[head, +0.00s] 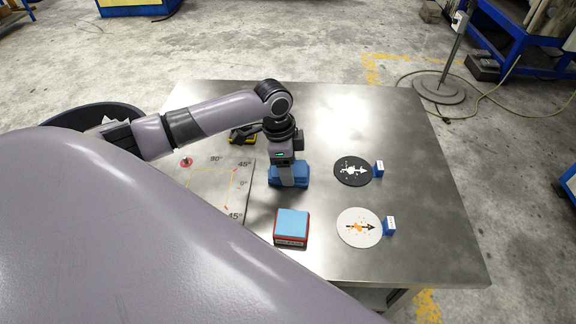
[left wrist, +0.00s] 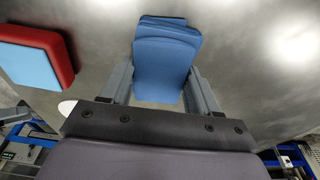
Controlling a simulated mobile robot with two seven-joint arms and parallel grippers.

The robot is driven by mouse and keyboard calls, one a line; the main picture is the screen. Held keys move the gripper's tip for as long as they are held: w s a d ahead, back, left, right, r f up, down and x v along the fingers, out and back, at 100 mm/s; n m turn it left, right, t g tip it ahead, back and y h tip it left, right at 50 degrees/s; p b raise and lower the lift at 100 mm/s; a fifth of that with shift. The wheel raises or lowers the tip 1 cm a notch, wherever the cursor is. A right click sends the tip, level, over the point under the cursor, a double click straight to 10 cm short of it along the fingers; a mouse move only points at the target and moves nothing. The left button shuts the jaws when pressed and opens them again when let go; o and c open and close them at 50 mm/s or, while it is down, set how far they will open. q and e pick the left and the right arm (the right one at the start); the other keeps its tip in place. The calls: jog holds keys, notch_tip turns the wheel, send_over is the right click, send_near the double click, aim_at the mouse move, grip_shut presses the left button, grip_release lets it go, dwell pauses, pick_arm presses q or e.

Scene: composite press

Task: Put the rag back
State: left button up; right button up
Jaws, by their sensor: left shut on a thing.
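The rag (head: 289,177) is a blue folded cloth below my left gripper (head: 289,163) in the head view. In the left wrist view the rag (left wrist: 165,62) shows as a thick folded stack between the two fingers of the left gripper (left wrist: 158,92). The left gripper points down and is shut on the rag. I cannot tell whether the rag touches the metal table (head: 425,250). My right gripper is not in view.
A red box with a light blue top (head: 292,225) stands in front of the rag. A black disc (head: 352,171) and a white disc (head: 359,227) lie to the right, with small blue blocks. An angle-marked board (head: 205,178) lies left. A yellow-black tool (head: 243,135) is behind.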

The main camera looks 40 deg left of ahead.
pick_arm(q)
jog(key=shift+f, duration=0.15)
jog(key=o, duration=1.1)
jog(key=r, duration=0.4)
jog(key=a+r+p, duration=0.1)
jog(key=r, duration=0.3)
jog(key=s+r, duration=0.1)
jog(key=r, duration=0.3)
jog(key=shift+a+r+p, duration=0.1)
jog(key=shift+a+p, duration=0.15)
jog(key=shift+p, duration=0.05)
jog(key=shift+s, duration=0.1)
